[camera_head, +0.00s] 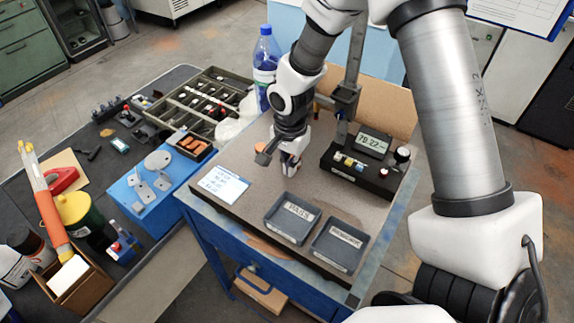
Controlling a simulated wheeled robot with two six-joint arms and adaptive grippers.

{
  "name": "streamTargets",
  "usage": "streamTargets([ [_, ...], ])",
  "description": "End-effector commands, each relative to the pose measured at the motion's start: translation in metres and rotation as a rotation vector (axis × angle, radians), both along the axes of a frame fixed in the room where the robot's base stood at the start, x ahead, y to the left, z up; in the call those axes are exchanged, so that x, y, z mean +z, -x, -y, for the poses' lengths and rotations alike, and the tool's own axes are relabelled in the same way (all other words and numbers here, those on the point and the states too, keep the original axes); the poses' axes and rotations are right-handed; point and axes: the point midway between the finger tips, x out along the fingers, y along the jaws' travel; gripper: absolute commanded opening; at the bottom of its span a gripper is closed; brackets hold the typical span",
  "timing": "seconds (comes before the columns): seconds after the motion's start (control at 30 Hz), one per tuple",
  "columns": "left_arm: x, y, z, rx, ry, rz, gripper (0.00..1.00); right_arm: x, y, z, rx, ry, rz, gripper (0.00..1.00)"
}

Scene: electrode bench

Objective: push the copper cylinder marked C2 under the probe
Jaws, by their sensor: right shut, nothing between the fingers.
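My right gripper (290,170) reaches down over the brown bench board (228,196), with its fingers shut and empty just above or at the surface. A small copper-orange piece (260,146) shows at the left of the gripper, partly hidden by it; no C2 marking can be read. A metal stand (345,100) with a clamp rises behind the gripper to the right. The probe's tip cannot be made out behind my arm. Another small brownish piece (317,106) shows beside the stand. My left gripper is not in view.
A black meter box (368,166) with a lit display stands right of the gripper. Two grey labelled trays (292,218) (340,243) sit at the front, and a written card (224,185) lies at left. A blue-capped bottle (265,65) stands behind.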

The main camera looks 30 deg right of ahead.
Motion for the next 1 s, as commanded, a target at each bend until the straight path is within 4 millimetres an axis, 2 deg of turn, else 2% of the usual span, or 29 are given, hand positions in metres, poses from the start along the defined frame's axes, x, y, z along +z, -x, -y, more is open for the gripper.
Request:
streamTargets([
  [0.2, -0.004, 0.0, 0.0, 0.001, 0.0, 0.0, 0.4, -0.001, -0.003, 0.006, 0.0, -0.003, 0.001, 0.0],
  [0.33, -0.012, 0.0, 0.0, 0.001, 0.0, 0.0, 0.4, -0.003, -0.013, 0.028, -0.004, -0.004, 0.002, 0.0],
  [0.53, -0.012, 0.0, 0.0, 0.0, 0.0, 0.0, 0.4, 0.0, -0.026, 0.058, -0.002, -0.001, 0.001, 0.0],
  [1.0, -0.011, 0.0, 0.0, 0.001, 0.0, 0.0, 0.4, 0.001, -0.027, 0.059, 0.001, 0.001, -0.001, 0.0],
])
